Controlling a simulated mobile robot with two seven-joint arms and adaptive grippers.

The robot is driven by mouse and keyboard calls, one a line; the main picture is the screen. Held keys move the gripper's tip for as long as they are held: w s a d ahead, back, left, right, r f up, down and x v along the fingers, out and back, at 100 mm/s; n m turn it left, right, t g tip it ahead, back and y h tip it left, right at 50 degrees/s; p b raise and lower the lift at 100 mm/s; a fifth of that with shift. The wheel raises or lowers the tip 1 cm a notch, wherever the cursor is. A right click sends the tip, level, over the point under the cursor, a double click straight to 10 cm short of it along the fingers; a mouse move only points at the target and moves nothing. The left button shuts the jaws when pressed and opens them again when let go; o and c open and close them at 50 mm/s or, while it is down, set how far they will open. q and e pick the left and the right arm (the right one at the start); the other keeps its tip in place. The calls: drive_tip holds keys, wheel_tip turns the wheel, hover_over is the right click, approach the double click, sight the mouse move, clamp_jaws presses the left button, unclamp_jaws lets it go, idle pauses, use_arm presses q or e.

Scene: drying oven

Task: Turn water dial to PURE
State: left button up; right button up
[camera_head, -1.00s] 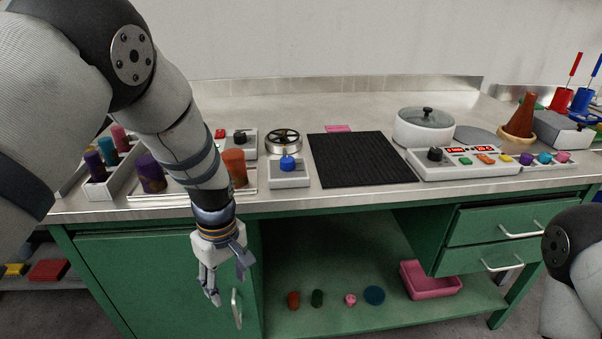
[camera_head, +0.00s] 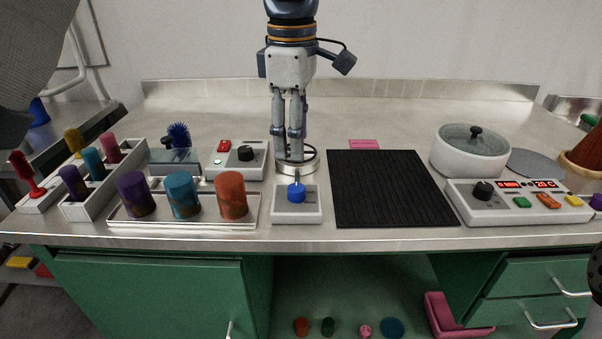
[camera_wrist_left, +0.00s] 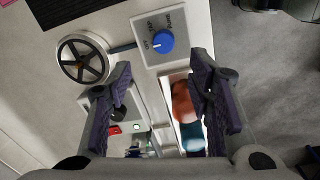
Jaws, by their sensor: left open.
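The water dial (camera_head: 296,192) is a blue knob on a small light-grey box (camera_head: 297,214) at the front of the bench. In the left wrist view the blue dial (camera_wrist_left: 163,42) has the labels OFF, TAP and PURE around it; its white mark appears to face the OFF side. My left gripper (camera_head: 288,136) is open and points down, behind the dial box in the head view and overlapping the handwheel there. In the left wrist view the open fingers (camera_wrist_left: 162,64) frame the space just beside the dial box. Nothing is between them.
A handwheel (camera_wrist_left: 83,60) is joined to the dial box by a pipe. A tray (camera_head: 115,222) with several coloured cylinders stands left of the box, a switch box (camera_head: 237,160) behind it. A black mat (camera_head: 385,190) lies to the right, then a control panel (camera_head: 515,214).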

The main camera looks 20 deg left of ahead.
sight(295, 187)
use_arm(q)
wheel_tip(295, 187, down, 10)
drive_tip(key=shift+s+r, duration=0.1)
clamp_jaws()
